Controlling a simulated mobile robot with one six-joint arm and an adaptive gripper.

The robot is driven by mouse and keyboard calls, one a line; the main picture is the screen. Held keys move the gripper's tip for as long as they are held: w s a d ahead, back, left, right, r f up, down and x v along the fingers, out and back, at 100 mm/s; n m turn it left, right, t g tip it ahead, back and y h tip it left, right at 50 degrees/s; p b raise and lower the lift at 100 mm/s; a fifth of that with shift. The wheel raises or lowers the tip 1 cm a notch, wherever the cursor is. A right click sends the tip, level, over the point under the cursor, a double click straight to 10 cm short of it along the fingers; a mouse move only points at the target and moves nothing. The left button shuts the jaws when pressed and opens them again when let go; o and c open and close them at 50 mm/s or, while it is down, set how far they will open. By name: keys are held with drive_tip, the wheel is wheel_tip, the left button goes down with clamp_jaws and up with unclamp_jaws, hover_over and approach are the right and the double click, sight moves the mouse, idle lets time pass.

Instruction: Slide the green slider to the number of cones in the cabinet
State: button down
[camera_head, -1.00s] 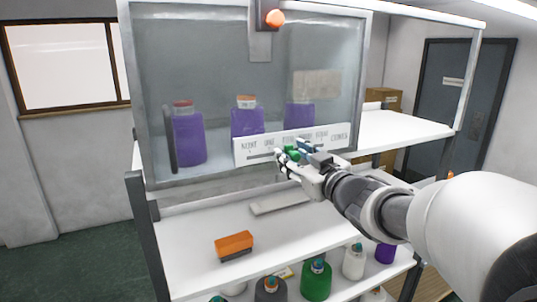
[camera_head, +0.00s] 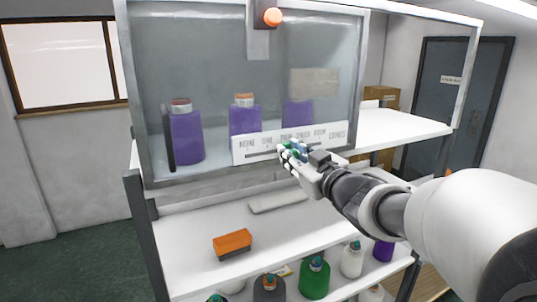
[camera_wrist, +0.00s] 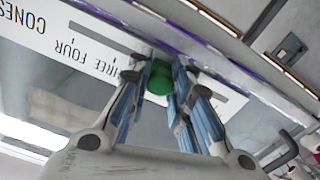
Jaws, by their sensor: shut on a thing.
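The green slider (camera_wrist: 159,78) sits on the slot of the white label panel (camera_head: 243,152) on the cabinet's front. My gripper (camera_head: 290,151) is shut on it; in the wrist view its blue-padded fingers (camera_wrist: 152,95) lie on either side of the knob. In the wrist view the words "THREE", "FOUR" and "CONES" read upside down to the left of the slider; the fingers hide the marks around it. The panel covers the lower parts of the middle and right ones.
An orange-topped block (camera_head: 232,241) and a pale flat bar (camera_head: 278,201) lie on the white shelf below. Several bottles, one green (camera_head: 315,280), stand lower down. Cardboard boxes (camera_head: 384,97) are behind at right.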

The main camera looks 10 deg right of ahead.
drive_tip(key=d, duration=0.1)
drive_tip(key=w+d+p, duration=0.1)
drive_tip(key=d, duration=0.2)
drive_tip(key=shift+w+d+p, duration=0.25)
drive_tip(key=shift+d+p, duration=0.05)
drive_tip(key=shift+p, duration=0.1)
drive_tip(key=c, duration=1.4)
unclamp_jaws()
drive_tip(key=shift+d, duration=0.15)
drive_tip(key=v, duration=1.2)
